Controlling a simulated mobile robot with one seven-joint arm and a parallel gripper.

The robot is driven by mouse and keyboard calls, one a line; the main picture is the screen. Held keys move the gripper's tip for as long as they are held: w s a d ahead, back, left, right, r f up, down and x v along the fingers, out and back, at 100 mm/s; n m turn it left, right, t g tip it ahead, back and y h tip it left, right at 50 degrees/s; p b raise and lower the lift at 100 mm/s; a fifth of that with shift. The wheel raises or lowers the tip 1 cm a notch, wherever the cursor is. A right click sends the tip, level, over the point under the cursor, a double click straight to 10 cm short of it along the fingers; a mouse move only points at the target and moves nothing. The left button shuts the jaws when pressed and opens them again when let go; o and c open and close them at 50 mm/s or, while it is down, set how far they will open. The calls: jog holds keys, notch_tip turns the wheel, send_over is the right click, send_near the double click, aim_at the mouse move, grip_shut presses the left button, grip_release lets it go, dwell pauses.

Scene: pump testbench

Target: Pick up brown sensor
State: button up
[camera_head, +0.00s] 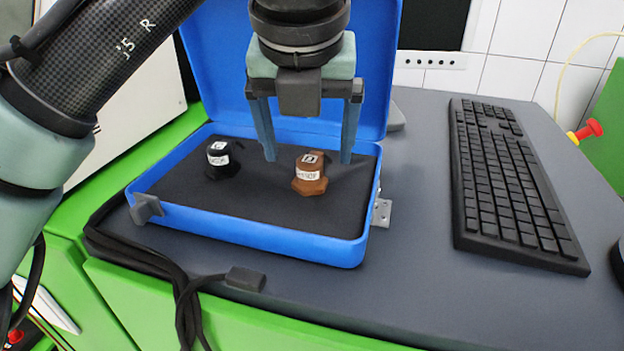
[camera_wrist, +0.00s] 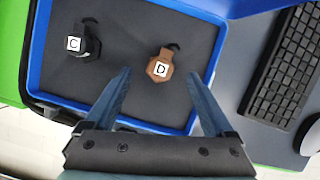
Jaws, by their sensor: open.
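The brown sensor (camera_head: 310,176) stands upright on the dark foam inside the open blue case (camera_head: 262,241). Its top carries a white label with the letter D, which shows in the wrist view (camera_wrist: 160,66). My gripper (camera_head: 308,158) is open and empty, pointing down above the case. In the head view its two blue fingers hang on either side of the brown sensor, which sits between them and apart from both. In the wrist view the sensor lies beyond the fingertips (camera_wrist: 160,75), between their lines.
A black sensor (camera_head: 222,160) labelled C stands in the case to the left of the brown one. The case's raised lid (camera_head: 377,60) is behind my gripper. A black keyboard (camera_head: 510,185) lies to the right on the grey bench top. Black cables (camera_head: 150,262) lie at the left front.

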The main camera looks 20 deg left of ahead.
aim_at(310, 160)
jog(key=b+x, duration=0.3)
jog(key=x, duration=0.1)
jog(key=shift+f, duration=0.1)
jog(key=shift+c, duration=0.4)
jog(key=c, duration=1.1)
